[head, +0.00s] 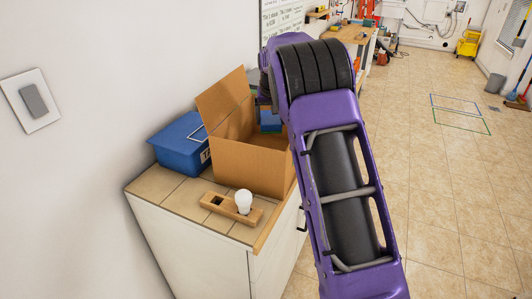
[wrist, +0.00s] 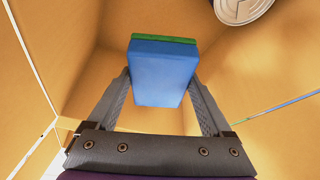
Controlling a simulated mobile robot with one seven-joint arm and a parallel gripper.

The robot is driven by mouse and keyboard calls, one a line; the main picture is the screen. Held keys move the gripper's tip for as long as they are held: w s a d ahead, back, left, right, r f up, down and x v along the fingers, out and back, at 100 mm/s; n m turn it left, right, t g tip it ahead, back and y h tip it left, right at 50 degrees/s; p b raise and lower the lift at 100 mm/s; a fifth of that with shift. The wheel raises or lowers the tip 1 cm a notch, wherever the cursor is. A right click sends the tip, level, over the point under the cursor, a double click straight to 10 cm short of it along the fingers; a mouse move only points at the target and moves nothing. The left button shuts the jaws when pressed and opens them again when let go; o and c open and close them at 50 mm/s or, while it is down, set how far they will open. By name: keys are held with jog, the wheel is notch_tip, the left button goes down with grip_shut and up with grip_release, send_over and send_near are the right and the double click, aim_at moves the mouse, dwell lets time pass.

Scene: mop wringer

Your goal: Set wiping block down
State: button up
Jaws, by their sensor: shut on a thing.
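The wiping block is a blue block (wrist: 160,72) with a thin green layer (wrist: 165,40) along its far edge. In the wrist view it sits between the two fingers of my gripper (wrist: 161,80), which are shut on its sides. Tan cardboard walls surround the gripper and block. In the head view a blue patch (head: 270,121) shows inside the open cardboard box (head: 247,163), and it looks like the same block. My arm hides most of the gripper there. I cannot tell whether the block touches the box floor.
The box stands on a tiled counter (head: 178,193). A blue bin (head: 178,142) is behind it at left. A wooden holder (head: 222,207) with a white knob (head: 243,201) is in front. A round metal lid (wrist: 243,8) shows near the block in the wrist view.

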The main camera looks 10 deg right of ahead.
aim_at(272, 125)
notch_tip(272, 125, down, 10)
jog(key=shift+f+b, duration=0.1)
jog(key=shift+b, duration=0.25)
jog(key=shift+f, duration=0.1)
jog(key=o, duration=1.3)
jog(key=shift+r, duration=0.35)
jog(key=v, duration=1.1)
jog(key=shift+s+d+r, duration=0.1)
jog(key=shift+s+r, duration=0.1)
jog(key=shift+r, duration=0.1)
